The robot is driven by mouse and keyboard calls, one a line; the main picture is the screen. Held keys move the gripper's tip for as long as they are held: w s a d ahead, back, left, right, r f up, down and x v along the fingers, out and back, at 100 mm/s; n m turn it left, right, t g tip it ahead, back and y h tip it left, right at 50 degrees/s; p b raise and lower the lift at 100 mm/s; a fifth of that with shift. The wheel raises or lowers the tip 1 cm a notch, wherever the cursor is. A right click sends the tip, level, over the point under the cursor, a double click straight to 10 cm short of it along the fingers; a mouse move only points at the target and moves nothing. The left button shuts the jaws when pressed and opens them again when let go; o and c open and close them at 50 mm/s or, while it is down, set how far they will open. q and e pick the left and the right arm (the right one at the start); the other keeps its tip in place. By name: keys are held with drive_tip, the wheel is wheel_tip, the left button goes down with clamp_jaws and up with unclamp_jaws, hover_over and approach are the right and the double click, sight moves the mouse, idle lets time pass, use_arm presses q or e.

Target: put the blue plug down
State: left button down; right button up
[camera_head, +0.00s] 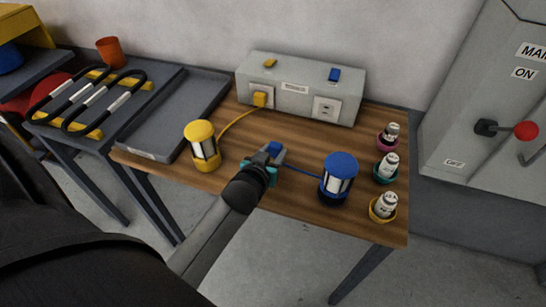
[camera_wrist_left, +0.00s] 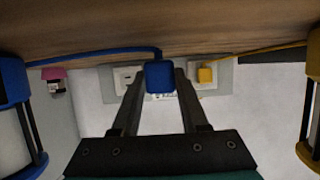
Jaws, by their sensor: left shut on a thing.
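My left gripper (camera_head: 272,157) is shut on the blue plug (camera_head: 274,148), over the front middle of the wooden table. In the left wrist view the blue plug (camera_wrist_left: 159,77) sits between the two fingertips (camera_wrist_left: 156,85). Its blue cord (camera_head: 303,171) runs right to the blue lantern (camera_head: 340,174), which stands upright on the table. I cannot tell whether the plug touches the tabletop. The grey outlet box (camera_head: 290,100) stands at the back; its right socket (camera_head: 326,109) is empty. My right gripper is not in view.
A yellow plug (camera_head: 260,99) sits in the left socket, its cord leading to the yellow lantern (camera_head: 202,147). Several small jars, one being the teal-based jar (camera_head: 386,168), line the table's right edge. A grey tray (camera_head: 135,153) lies left. Bare wood (camera_head: 290,135) shows before the box.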

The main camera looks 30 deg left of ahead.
use_arm(q)
drive_tip(key=shift+f, duration=0.3)
drive_tip(key=shift+f, duration=0.6)
drive_tip(key=shift+c, duration=2.1)
unclamp_jaws()
drive_tip(key=shift+r, duration=0.35)
drive_tip(key=p+v, duration=0.2)
drive_tip(key=v, duration=1)
drive_tip(key=shift+r+p, duration=0.25)
drive_tip(key=shift+p, duration=0.15)
